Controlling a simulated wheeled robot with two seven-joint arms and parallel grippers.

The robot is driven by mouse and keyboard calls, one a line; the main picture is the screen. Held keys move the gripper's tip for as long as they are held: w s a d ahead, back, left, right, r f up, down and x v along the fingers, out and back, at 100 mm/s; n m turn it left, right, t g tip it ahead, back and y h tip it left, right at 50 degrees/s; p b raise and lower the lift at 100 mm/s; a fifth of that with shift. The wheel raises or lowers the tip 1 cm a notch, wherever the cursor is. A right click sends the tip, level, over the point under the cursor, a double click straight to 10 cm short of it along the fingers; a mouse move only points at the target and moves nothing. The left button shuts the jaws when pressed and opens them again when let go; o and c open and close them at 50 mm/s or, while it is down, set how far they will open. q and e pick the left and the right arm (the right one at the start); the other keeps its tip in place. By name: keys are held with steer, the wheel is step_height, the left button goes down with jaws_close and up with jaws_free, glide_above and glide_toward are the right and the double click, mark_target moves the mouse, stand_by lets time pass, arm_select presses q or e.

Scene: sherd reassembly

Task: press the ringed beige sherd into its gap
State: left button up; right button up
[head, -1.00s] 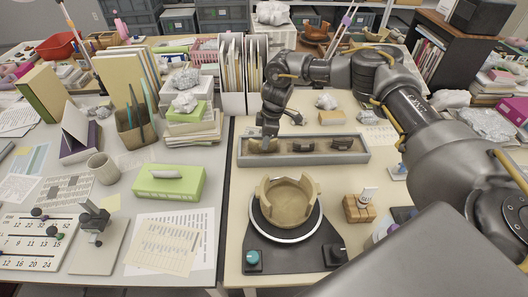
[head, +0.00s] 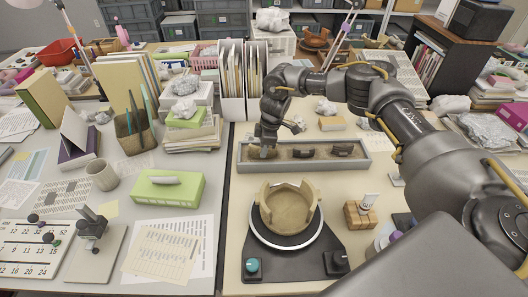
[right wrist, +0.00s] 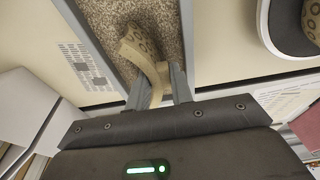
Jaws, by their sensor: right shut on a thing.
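The ringed beige sherd (right wrist: 146,55) shows in the right wrist view, curved and marked with small dark rings. My right gripper (right wrist: 158,88) is shut on it, over the speckled floor of the tray. In the head view my right gripper (head: 265,148) reaches down into the left compartment of the long grey tray (head: 367,166) and mostly hides the sherd. The beige pot (head: 284,214) stands on a round turntable (head: 256,232) in front of the tray. Its rim is uneven, with lower stretches between raised pieces. My left gripper is out of view.
Two darker sherds, a middle one (head: 303,152) and a right one (head: 342,150), lie in the other compartments. A wooden block (head: 357,216) with a white tube stands right of the pot. A green box (head: 168,187) is on the left table. The space between tray and pot is clear.

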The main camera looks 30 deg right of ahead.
steer(key=shift+r+p, duration=3.25)
steer(key=shift+r, duration=0.2)
